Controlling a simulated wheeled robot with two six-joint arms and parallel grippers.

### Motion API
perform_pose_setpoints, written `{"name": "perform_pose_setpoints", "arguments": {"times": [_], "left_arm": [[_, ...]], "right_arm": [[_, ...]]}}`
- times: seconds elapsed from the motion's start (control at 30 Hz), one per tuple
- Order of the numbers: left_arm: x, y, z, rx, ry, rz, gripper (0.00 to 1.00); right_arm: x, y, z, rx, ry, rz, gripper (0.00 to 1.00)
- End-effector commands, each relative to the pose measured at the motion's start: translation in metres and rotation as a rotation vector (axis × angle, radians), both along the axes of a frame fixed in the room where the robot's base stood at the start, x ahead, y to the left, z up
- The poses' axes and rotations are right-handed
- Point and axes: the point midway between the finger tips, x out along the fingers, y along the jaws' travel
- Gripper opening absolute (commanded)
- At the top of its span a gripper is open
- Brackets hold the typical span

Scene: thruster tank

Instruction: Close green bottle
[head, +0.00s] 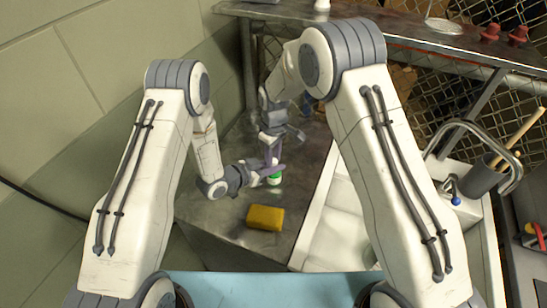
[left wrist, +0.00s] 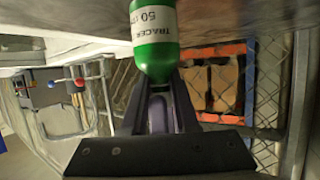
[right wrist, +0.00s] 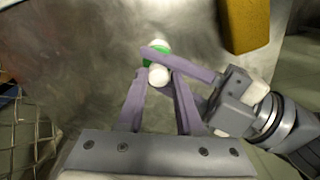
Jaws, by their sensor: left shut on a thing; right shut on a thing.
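The green bottle (head: 274,180) with a white label stands on the grey metal worktop and is small in the head view. In the left wrist view the bottle (left wrist: 155,55) fills the top middle between my left fingertips. My left gripper (head: 264,175) is shut on its body from the side. My right gripper (head: 271,160) points down from above. In the right wrist view its fingertips (right wrist: 157,76) are shut on a white cap (right wrist: 158,75) right over the bottle. The fingers hide where cap and bottle meet, so I cannot tell whether the cap is seated.
A yellow sponge (head: 265,217) lies on the worktop (head: 220,212) in front of the bottle. A white sink (head: 335,240) with a curved metal tap (head: 480,128) is to the right. A raised metal shelf (head: 420,40) runs along the back. The wall is close at left.

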Motion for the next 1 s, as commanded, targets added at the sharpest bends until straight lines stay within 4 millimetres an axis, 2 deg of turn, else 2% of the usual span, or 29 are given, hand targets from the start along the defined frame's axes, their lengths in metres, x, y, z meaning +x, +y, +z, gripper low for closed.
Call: {"name": "perform_pose_setpoints", "arguments": {"times": [0.03,0.27,0.6,0.83,0.87,0.9,0.93,1.0], "left_arm": [[0.008,0.006,0.004,-0.003,-0.014,0.023,0.0],[0.009,0.006,0.004,-0.004,-0.015,0.024,0.0],[0.006,0.005,0.001,0.002,-0.005,0.021,0.0],[0.004,0.003,0.0,0.001,-0.001,0.014,0.0],[0.003,0.003,0.0,0.001,-0.001,0.014,0.35],[0.003,0.003,0.0,0.001,-0.001,0.014,0.5],[0.003,0.003,0.0,0.001,-0.001,0.013,0.59],[0.003,0.003,0.0,0.0,-0.001,0.013,0.59]], "right_arm": [[-0.01,-0.006,-0.007,-0.017,0.035,0.003,0.2],[-0.01,-0.007,-0.004,-0.017,0.032,0.002,0.2],[-0.01,-0.007,0.035,-0.014,0.026,0.002,0.2],[-0.009,-0.006,0.037,-0.011,0.022,0.0,0.2],[-0.009,-0.006,0.037,-0.011,0.022,0.0,0.2],[-0.009,-0.006,0.037,-0.011,0.022,0.0,0.2],[-0.009,-0.006,0.037,-0.01,0.021,0.0,0.2],[-0.009,-0.006,0.037,-0.011,0.02,-0.001,0.2]]}}
